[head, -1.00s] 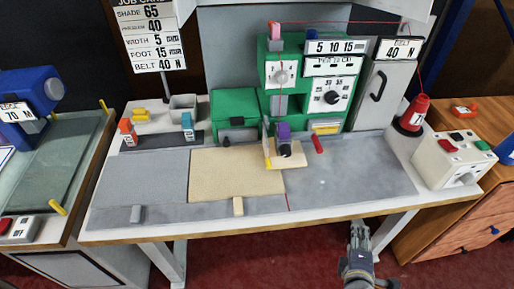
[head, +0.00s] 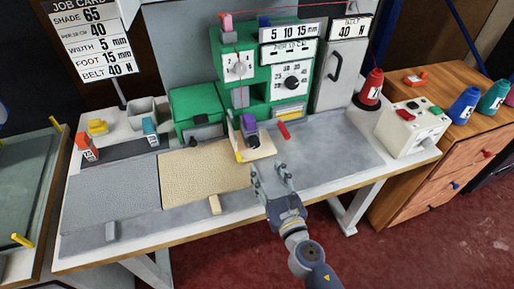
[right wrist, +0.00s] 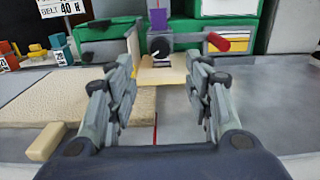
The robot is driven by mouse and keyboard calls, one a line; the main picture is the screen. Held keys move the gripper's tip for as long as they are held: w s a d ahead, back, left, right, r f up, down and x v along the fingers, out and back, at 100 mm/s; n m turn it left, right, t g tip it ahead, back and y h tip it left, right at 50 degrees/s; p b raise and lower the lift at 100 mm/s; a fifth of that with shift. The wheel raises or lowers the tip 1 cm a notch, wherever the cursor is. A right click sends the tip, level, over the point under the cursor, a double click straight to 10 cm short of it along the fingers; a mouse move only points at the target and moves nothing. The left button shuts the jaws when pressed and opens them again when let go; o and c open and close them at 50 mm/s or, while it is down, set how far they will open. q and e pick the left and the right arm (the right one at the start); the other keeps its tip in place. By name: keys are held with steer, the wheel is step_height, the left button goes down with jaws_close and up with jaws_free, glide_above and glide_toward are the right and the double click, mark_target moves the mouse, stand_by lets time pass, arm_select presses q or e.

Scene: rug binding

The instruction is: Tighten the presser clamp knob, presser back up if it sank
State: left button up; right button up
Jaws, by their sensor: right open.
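The green machine (head: 203,100) stands at the back of the table. Its purple presser block (head: 249,124) sits low over a small pale plate (head: 262,149). My left gripper is not in view.
A red lever (head: 284,130) sticks out right of the presser. A tan rug piece (head: 205,170) lies left of my gripper, with a small beige block (head: 215,204) at its front. The grey table top (head: 335,150) to the right is clear. A white switch box (head: 410,128) stands at the right end.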

mark_target(256, 146)
steer(key=x, duration=0.9)
steer(key=shift+w, duration=0.15)
steer(key=c, duration=1)
